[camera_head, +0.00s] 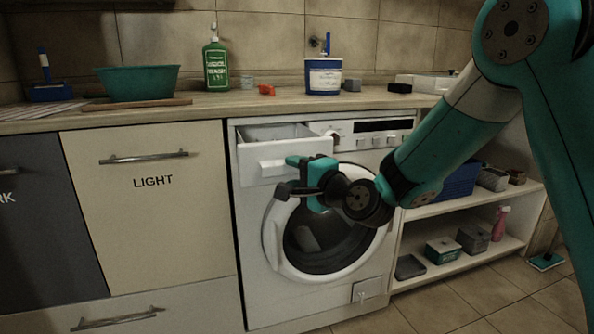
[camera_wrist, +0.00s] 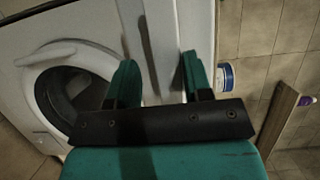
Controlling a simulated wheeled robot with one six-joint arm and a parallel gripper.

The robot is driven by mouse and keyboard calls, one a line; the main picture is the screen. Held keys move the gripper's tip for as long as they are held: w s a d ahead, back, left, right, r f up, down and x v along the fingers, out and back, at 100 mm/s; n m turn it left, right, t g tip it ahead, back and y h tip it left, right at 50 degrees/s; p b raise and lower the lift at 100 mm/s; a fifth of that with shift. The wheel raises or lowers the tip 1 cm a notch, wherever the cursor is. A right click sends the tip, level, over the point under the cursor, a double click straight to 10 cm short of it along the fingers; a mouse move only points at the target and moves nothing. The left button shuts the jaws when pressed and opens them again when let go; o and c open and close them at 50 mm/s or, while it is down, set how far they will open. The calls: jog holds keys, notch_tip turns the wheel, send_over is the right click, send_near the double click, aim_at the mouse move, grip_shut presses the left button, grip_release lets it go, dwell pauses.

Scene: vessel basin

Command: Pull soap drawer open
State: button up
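The soap drawer (camera_head: 262,150) is a white box at the upper left of the white washing machine (camera_head: 254,240). It stands pulled out, with its hollow inside showing from above. A pale handle (camera_head: 270,167) sticks out from its front. My gripper (camera_head: 290,174) is in front of the drawer, at the right part of the handle. In the wrist view, my gripper's two teal fingers (camera_wrist: 159,78) are apart, with a pale strip of the drawer front between and beyond them. I cannot tell whether either finger touches the handle.
The round door (camera_head: 320,235) of the washer is shut below the gripper. A wooden counter (camera_head: 215,104) above carries a green bottle (camera_head: 216,62), a teal bowl (camera_head: 138,83) and a blue-and-white tub (camera_head: 323,78). Cabinet fronts (camera_head: 145,210) stand left, and open shelves (camera_head: 460,265) stand right.

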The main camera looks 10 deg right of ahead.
jog(key=shift+r, duration=0.2)
jog(key=shift+s, duration=0.15)
jog(key=b+v, duration=1.1)
jog(key=v, duration=0.6)
jog(key=shift+f, duration=0.2)
